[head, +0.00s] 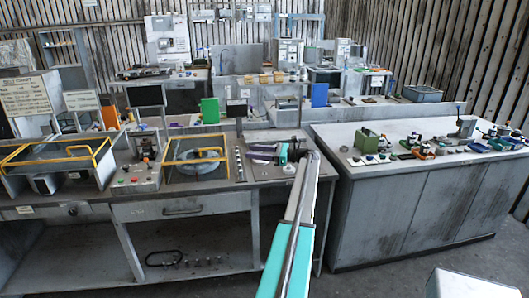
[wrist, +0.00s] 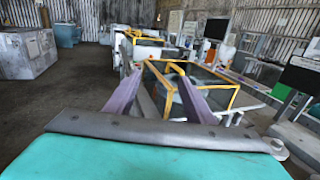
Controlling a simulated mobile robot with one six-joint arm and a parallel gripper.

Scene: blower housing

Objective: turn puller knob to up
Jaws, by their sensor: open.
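I cannot single out the puller knob for certain in either view. A control panel (head: 137,180) with small red, green and orange controls stands on the left bench, between two yellow-framed stations. My gripper (head: 255,153) is at the right end of that bench, pointing left, to the right of the panel and above the bench top. In the wrist view my gripper (wrist: 158,85) shows two purple fingers spread apart with nothing between them. Beyond them is a yellow frame, which hides part of the bench.
The right yellow frame (head: 196,150) surrounds a round grey housing (head: 200,170). A dark monitor (head: 146,96) stands behind the panel. The left yellow frame (head: 60,150) is farther left. A grey cabinet (head: 420,190) on the right carries several small parts. Open floor lies left in the wrist view.

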